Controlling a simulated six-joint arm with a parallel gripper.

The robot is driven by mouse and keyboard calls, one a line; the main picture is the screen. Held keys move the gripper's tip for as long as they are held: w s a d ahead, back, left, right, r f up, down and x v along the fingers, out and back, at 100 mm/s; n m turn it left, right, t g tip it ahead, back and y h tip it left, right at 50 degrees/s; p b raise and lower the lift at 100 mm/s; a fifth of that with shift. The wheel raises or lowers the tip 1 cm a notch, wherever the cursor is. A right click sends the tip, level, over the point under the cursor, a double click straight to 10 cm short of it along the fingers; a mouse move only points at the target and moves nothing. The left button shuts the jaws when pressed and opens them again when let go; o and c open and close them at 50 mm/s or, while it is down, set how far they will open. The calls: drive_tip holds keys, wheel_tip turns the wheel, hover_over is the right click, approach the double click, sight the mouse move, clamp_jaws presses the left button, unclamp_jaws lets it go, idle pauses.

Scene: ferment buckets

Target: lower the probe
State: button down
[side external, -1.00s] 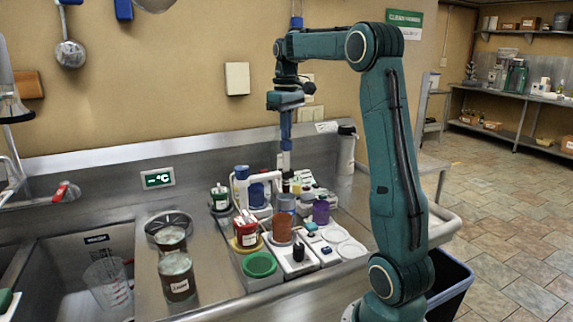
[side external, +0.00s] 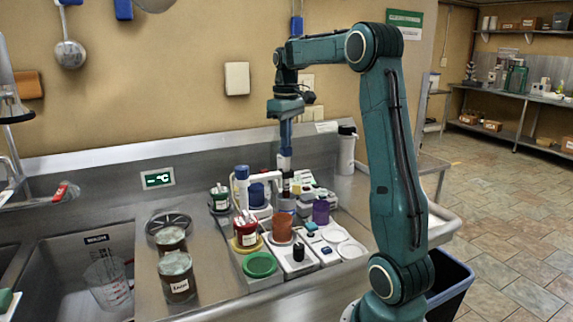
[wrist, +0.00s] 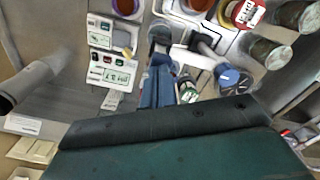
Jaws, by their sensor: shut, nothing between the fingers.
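My gripper (side external: 286,166) points straight down over the back of the cluster of cups and instruments on the steel counter. Its fingers are shut with nothing between them. In the wrist view, its blue fingers (wrist: 158,85) reach toward a small dark shape (wrist: 160,38) that I cannot identify clearly. A white stand with a curved arm (side external: 241,186) is just left of my gripper and also shows in the wrist view (wrist: 208,40). I cannot tell which part is the probe; it may be at this stand or hidden by the fingers. The wall display (side external: 157,178) shows dashes and °C.
An orange cup (side external: 281,229), a purple container (side external: 320,211), a red jar (side external: 246,231) and a green cup (side external: 259,265) stand close to my gripper. Two lidded jars (side external: 177,277) are at left, beside the sink. A white meter (wrist: 112,72) sits among the instruments.

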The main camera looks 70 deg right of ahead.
drive_tip(key=shift+f, duration=1.8)
drive_tip(key=shift+r, duration=2.55)
drive_tip(key=shift+f, duration=0.1)
